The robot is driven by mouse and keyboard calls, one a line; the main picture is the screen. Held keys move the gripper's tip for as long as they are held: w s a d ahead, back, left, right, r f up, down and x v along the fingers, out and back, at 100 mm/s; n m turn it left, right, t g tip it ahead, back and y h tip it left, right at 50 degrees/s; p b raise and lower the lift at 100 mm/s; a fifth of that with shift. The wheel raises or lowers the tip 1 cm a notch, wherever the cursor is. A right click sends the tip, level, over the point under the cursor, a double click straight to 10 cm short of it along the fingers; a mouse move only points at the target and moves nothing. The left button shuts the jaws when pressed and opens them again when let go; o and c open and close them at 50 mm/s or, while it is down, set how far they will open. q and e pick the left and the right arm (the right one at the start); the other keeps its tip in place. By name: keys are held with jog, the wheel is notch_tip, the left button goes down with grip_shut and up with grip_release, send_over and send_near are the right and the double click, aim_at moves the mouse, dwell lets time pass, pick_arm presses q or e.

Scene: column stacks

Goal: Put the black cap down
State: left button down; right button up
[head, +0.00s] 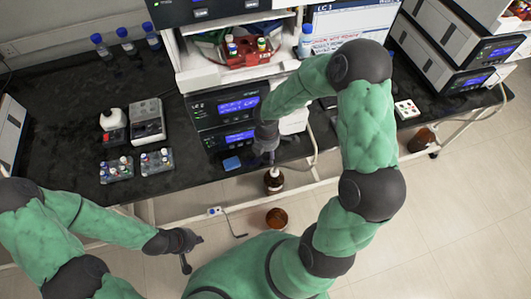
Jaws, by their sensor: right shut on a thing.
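My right gripper (271,158) is at the front edge of the black bench, in front of the LC instrument. It is shut on a small dark thing that I take to be the black cap, mostly hidden by the dark fingers. Just below it in the picture is a brown bottle (274,182) with a pale neck. I cannot tell whether gripper and bottle touch. My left gripper (194,254) is low at the left, in front of the bench, with its fingers apart and empty.
Vial racks (117,172) and a grey device (147,122) stand further left. The instrument stack (228,112) rises behind. Another brown bottle (277,218) stands lower down. Open black bench (60,110) shows at left.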

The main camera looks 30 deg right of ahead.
jog(key=w+f, duration=0.1)
jog(key=f, duration=0.1)
jog(key=w+d+f+b, duration=0.1)
jog(key=w+f, duration=0.1)
jog(key=w+d+f, duration=0.1)
jog(key=f, duration=0.1)
jog(key=shift+w+d+f, duration=0.1)
jog(key=shift+w, duration=0.25)
jog(key=shift+f+b, duration=0.7)
jog(key=shift+f, duration=0.7)
jog(key=shift+f, duration=0.15)
jog(key=o, duration=0.5)
